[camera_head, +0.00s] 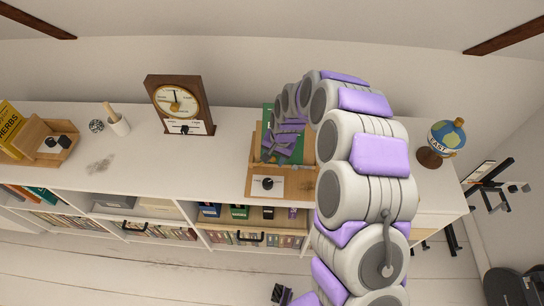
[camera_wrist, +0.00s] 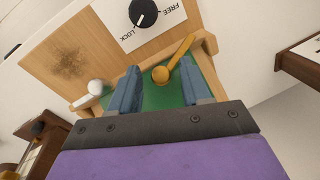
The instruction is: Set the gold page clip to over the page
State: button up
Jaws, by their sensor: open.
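In the wrist view the gold page clip (camera_wrist: 161,74) shows as a round gold ball with a gold bar slanting up and right. It lies over the green surface (camera_wrist: 160,97) of a wooden stand (camera_wrist: 68,55). My gripper (camera_wrist: 159,68) is open, with its two blue fingers on either side of the ball; I cannot tell whether they touch it. In the head view the gripper is over the green part (camera_head: 267,118) of the stand (camera_head: 252,180), and the clip cannot be made out. No separate page is clear; my gripper hides part of the green surface.
A LOCK/FREE dial (camera_wrist: 143,14) sits on the stand, with a white knob (camera_wrist: 95,87) at its edge.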

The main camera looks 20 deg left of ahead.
jog(key=shift+d, duration=0.35)
jog(key=shift+c, duration=0.3)
jog(key=shift+d+r, duration=0.1)
jog(key=shift+d, duration=0.05)
jog(key=shift+c, duration=0.7)
jog(key=shift+a, duration=0.55)
jog(key=c, duration=0.5)
jog(key=shift+f, duration=0.2)
grip_shut()
jog(key=shift+r, duration=0.1)
